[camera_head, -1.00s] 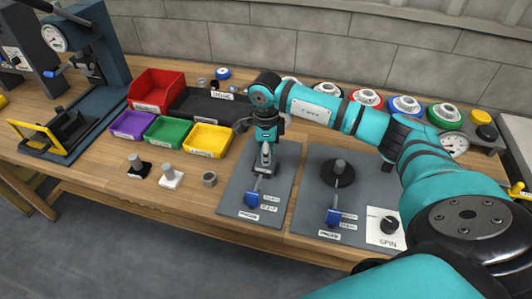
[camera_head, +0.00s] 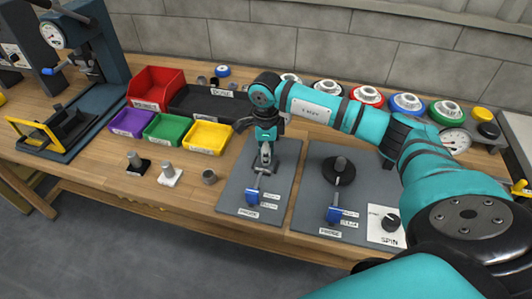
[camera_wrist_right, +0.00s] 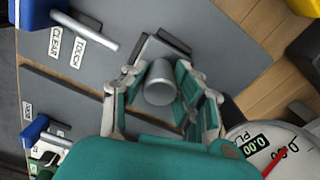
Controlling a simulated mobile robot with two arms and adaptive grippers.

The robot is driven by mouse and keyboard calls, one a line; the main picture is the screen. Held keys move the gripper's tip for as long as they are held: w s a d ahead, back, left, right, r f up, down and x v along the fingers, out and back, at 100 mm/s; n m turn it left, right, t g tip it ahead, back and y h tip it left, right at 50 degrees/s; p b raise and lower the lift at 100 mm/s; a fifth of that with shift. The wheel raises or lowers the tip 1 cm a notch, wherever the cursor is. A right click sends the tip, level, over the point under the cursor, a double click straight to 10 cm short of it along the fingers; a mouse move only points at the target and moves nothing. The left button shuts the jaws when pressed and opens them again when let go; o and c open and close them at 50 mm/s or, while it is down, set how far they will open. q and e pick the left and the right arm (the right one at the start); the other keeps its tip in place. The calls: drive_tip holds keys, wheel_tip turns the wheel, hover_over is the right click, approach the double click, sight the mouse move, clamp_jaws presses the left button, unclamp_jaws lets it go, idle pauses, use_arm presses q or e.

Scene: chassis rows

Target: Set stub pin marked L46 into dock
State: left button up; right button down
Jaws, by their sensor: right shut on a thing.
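My right gripper (camera_head: 265,152) is over the left grey plate (camera_head: 238,187), shut on a grey stub pin (camera_wrist_right: 160,80). In the right wrist view, the gripper's fingers (camera_wrist_right: 162,92) flank the pin. A dark block-like holder (camera_wrist_right: 150,50) sits right beside the pin. I cannot tell whether the pin is seated in it. No L46 mark is readable. Two other stub pins stand on the bench, one on a black base (camera_head: 138,168) and one on a white base (camera_head: 171,180). My left gripper is not in view.
A blue-handled lever (camera_head: 253,196) is at the plate's front. A second grey plate (camera_head: 310,205) with a black round fixture (camera_head: 339,171) and a SPIN knob (camera_head: 390,222) is to the right. Coloured bins (camera_head: 205,137) lie behind.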

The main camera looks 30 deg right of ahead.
drive_tip(key=c, duration=1.1)
unclamp_jaws()
drive_tip(key=shift+o, duration=0.7)
drive_tip(key=shift+f, duration=0.1)
wheel_tip(320, 180, up, 12)
